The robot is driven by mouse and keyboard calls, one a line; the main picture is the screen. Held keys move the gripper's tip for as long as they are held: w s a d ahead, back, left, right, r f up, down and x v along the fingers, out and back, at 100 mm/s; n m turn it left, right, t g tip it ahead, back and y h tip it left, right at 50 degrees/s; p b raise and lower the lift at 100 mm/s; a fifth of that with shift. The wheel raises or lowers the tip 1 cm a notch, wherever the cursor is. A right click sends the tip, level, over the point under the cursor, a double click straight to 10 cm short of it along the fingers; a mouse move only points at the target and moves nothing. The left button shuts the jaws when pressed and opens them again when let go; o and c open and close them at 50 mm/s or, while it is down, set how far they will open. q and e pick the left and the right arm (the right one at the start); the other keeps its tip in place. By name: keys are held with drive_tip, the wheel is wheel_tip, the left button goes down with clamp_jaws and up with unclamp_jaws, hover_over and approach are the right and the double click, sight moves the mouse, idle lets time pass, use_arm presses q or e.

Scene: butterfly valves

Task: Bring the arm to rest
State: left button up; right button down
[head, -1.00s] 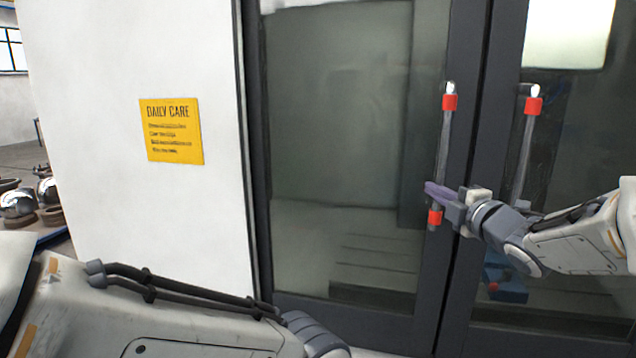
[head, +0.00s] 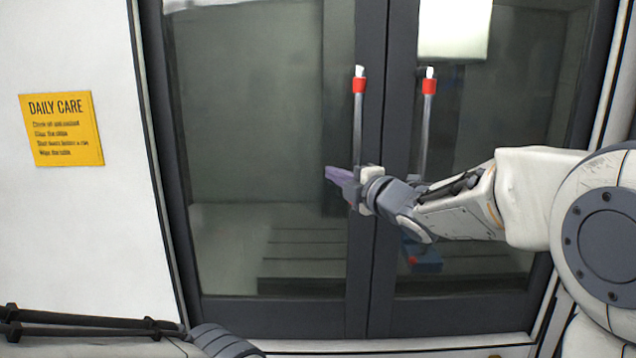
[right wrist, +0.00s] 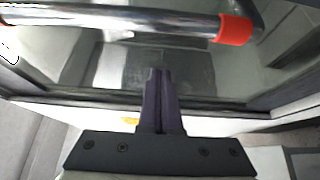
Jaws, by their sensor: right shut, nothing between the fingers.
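My right gripper (head: 338,182) is in front of the glass doors, near the lower part of the left door handle (head: 358,120). In the right wrist view its fingers (right wrist: 160,100) are shut together with nothing between them. A handle bar with a red band (right wrist: 232,29) crosses the top of that view, beyond the fingertips and apart from them. My left arm (head: 90,330) shows at the bottom left of the head view; its gripper is out of the picture.
The double doors have dark frames: a left glass door (head: 260,110) and a right glass door (head: 510,100) with its own handle (head: 426,120). Both look closed. A yellow DAILY CARE sign (head: 61,129) is on the white wall to the left. A blue object (head: 422,257) shows low behind the right glass.

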drive_tip(key=b+v, duration=0.2)
drive_tip(key=v, duration=0.7)
drive_tip(key=s+a+f+m+g+h, duration=0.25)
drive_tip(key=s+f+m, duration=0.3)
drive_tip(key=f, duration=0.45)
drive_tip(key=s+a+f+m+g+h, duration=0.2)
drive_tip(key=s+f+m+g+h, duration=0.15)
drive_tip(key=f+m, duration=0.45)
drive_tip(key=s+f+m+g, duration=0.1)
drive_tip(key=s+f+g, duration=0.2)
drive_tip(key=s, duration=0.4)
drive_tip(key=s+a+f+m+g+h, duration=0.1)
drive_tip(key=s+f+g, duration=0.2)
drive_tip(key=s, duration=0.5)
drive_tip(key=s+a+f+m+g, duration=0.1)
drive_tip(key=s+f+g, duration=0.2)
drive_tip(key=s+f, duration=0.2)
drive_tip(key=s, duration=0.3)
drive_tip(key=shift+g, duration=0.4)
drive_tip(key=shift+d, duration=0.2)
